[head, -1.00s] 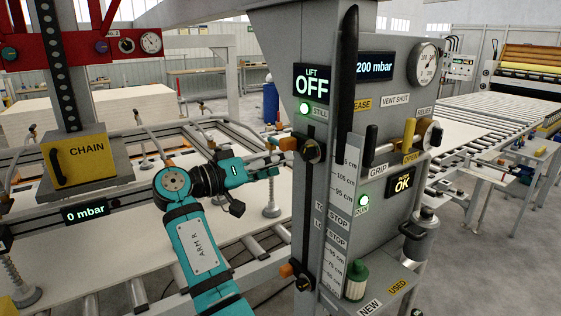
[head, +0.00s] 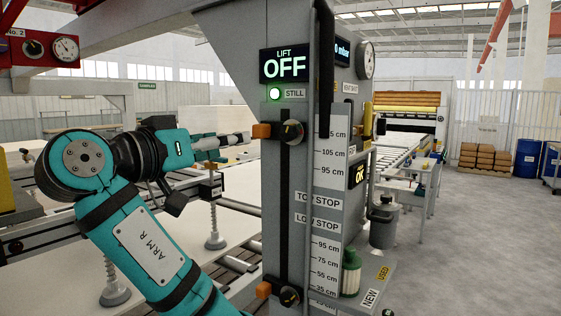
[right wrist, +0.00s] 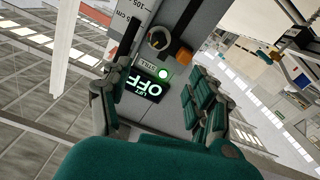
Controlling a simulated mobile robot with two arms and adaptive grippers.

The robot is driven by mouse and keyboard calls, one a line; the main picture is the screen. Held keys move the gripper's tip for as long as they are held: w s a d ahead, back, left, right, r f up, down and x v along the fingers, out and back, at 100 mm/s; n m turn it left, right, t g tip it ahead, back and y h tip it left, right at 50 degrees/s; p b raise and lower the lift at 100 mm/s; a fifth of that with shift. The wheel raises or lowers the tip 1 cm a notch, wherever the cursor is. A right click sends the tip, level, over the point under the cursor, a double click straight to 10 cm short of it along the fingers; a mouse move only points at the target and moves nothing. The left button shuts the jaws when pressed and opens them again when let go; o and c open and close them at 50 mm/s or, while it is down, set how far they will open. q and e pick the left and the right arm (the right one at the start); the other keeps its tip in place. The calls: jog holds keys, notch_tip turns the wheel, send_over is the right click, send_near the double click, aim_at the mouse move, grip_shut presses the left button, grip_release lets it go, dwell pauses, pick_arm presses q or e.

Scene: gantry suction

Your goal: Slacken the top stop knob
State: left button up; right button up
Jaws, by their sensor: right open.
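The top stop knob (head: 292,132) is a dark round knob on the slotted face of the grey column, with an orange block (head: 262,131) at its left. My right gripper (head: 246,138) points at the column from the left, its tips close to the orange block; whether they touch is unclear. In the right wrist view the gripper (right wrist: 160,92) is open and empty. The knob (right wrist: 159,38) shows there beyond the fingers, not between them. A similar low stop knob (head: 290,296) sits lower on the column. My left gripper is out of view.
The lift display (head: 284,65) reads OFF, above a lit green lamp (head: 275,93) marked STILL. White sheets lie behind my arm.

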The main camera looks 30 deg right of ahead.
jog(key=d, duration=0.1)
jog(key=p, duration=0.2)
send_near(285, 133)
jog(key=x, duration=0.8)
jog(key=shift+w+d, duration=0.15)
jog(key=shift+d, duration=0.4)
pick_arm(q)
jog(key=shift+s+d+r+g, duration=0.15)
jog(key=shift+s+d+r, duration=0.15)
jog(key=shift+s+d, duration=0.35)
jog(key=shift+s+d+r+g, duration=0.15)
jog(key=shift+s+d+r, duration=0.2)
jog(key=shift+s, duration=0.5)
pick_arm(e)
jog(key=shift+w+d, duration=0.1)
jog(key=shift+c, duration=0.2)
jog(key=c, duration=1.1)
